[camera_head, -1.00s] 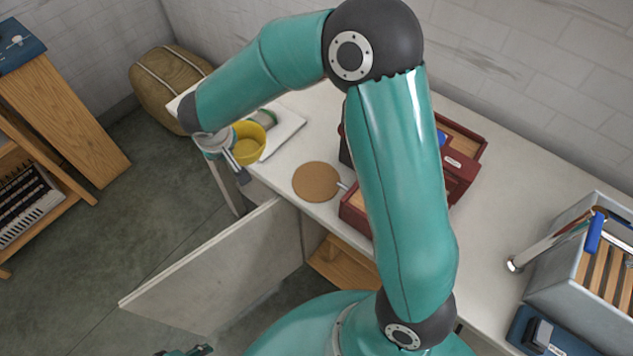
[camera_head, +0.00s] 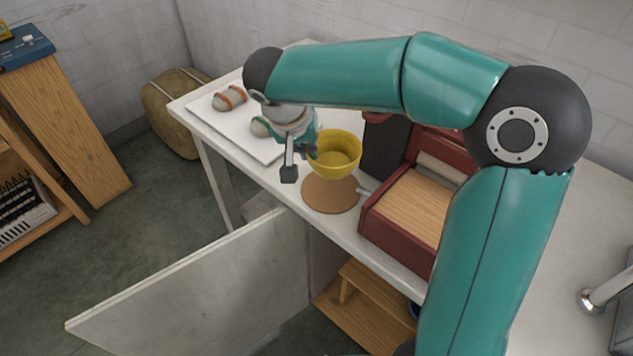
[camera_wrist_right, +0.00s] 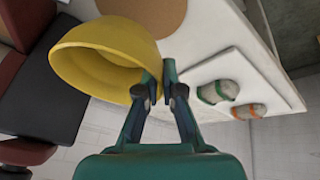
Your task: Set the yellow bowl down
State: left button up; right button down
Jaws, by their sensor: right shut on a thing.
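The yellow bowl (camera_head: 335,157) is held by its rim in my right gripper (camera_head: 303,160), upright in the head view and above the back part of a round cork mat (camera_head: 331,197). In the right wrist view the bowl (camera_wrist_right: 95,55) hangs at the left of the fingers, its rim pinched between the fingertips (camera_wrist_right: 160,82). The cork mat (camera_wrist_right: 150,12) also shows there, beyond the bowl. I cannot tell the exact height of the bowl above the table. My left gripper does not show.
A white board (camera_head: 205,112) with wool skeins (camera_head: 231,98) lies left of the gripper. A dark red box (camera_head: 375,228) with a wooden top and a dark block (camera_head: 384,147) stand right of the mat. An open cabinet door (camera_head: 190,285) juts out below the table's front edge.

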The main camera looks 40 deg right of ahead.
jog(key=shift+f, duration=3.45)
jog(key=shift+b, duration=0.3)
jog(key=shift+f, duration=0.15)
jog(key=c, duration=1.3)
grip_release()
jog(key=shift+r, duration=0.2)
